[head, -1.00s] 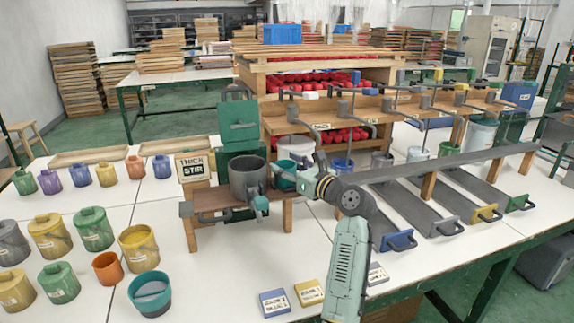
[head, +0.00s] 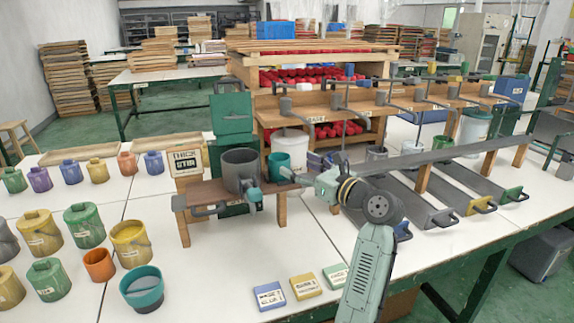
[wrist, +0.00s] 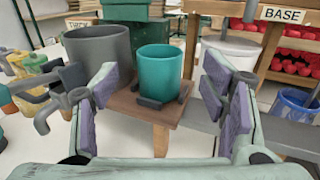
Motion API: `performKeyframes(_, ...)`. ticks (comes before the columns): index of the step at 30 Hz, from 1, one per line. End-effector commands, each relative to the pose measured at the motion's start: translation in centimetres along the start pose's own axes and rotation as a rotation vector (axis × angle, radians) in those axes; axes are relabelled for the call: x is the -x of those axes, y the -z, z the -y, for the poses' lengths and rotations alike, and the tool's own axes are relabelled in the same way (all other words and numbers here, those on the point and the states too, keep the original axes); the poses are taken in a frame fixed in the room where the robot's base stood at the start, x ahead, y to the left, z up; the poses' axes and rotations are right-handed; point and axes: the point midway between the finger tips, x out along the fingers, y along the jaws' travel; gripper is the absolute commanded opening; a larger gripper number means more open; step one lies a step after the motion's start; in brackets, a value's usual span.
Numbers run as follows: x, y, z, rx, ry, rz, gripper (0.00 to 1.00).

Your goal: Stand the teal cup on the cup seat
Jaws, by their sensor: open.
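The teal cup (head: 281,162) stands upright on the right part of the small wooden stand (wrist: 128,104), beside the dark grey pot (head: 241,170). In the wrist view the teal cup (wrist: 161,70) rests among low dark brackets of the cup seat (wrist: 152,103); its hidden far side leaves the full fit unclear. My gripper (head: 290,176) is at the near right of the cup. In the wrist view my gripper (wrist: 160,88) has its purple pads spread wide, with a gap on both sides of the cup and nothing held.
The grey pot (wrist: 98,50) is close to the left finger, with a hooked handle near it. A white bucket (head: 290,142) stands behind the cup. Grey channels with coloured handles lie to the right. Several lidded pots and a teal bowl (head: 142,291) stand at left.

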Motion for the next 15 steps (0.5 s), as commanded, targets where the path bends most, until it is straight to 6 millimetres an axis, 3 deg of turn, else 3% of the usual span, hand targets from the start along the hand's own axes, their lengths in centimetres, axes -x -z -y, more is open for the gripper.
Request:
performKeyframes(6, 3.3, 0.1, 0.0, 0.001, 0.001, 0.0, 0.67)
performKeyframes(15, 4.2, 0.0, -0.1, 0.001, 0.0, 0.0, 0.67)
